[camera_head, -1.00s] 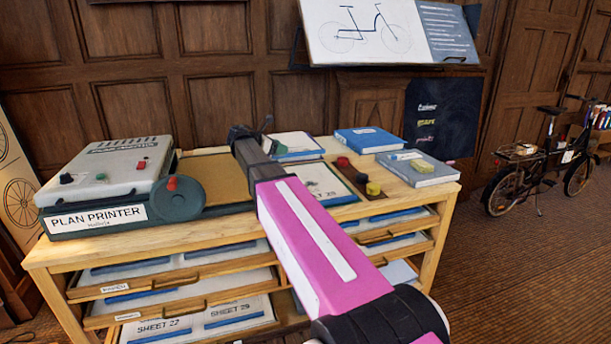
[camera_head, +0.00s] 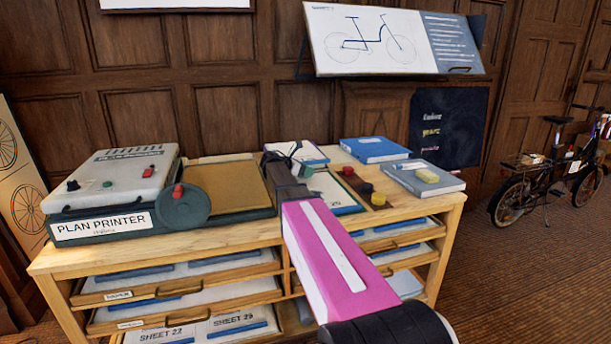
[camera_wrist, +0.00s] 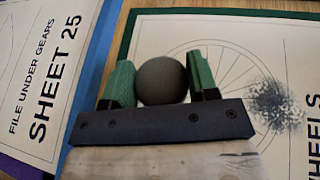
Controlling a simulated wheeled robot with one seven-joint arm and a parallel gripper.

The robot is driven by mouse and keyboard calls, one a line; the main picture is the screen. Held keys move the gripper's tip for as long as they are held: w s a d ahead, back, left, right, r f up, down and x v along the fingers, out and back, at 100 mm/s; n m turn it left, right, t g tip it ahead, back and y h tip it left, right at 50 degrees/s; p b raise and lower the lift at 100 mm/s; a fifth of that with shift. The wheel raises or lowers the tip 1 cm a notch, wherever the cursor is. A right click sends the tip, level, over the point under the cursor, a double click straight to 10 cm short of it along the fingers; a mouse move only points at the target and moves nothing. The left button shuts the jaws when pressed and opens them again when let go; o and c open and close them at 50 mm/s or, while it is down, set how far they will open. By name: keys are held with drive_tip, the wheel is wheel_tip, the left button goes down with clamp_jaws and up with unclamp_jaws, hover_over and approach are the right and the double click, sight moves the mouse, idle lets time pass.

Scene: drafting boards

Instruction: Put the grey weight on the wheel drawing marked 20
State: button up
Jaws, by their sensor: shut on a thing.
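My gripper (camera_wrist: 162,84) shows green fingers in the wrist view, shut on the round dark grey weight (camera_wrist: 161,80). It holds the weight over a sheet with a spoked wheel drawing (camera_wrist: 222,62). The sheet's lettering is cut off to "HEELS", and a dark smudge covers part of the drawing. I cannot tell whether the weight touches the paper. In the head view my gripper (camera_head: 284,157) is above the cabinet top, and the weight cannot be made out there.
Sheet 25 (camera_wrist: 40,80) lies left of the wheel sheet in the wrist view. The plan printer (camera_head: 115,180) stands at the cabinet's left. Blue (camera_head: 375,148) and grey-blue (camera_head: 425,180) books lie right, beside a strip with coloured knobs (camera_head: 363,188). Drawers below are partly open.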

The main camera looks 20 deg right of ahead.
drive_tip(key=shift+f, duration=1)
drive_tip(key=shift+f, duration=0.1)
drive_tip(key=o, duration=1.2)
drive_tip(key=shift+a+r, duration=0.15)
drive_tip(key=shift+r, duration=0.05)
drive_tip(key=v, duration=1.1)
drive_tip(key=shift+s+a+r, duration=0.1)
drive_tip(key=shift+a, duration=0.25)
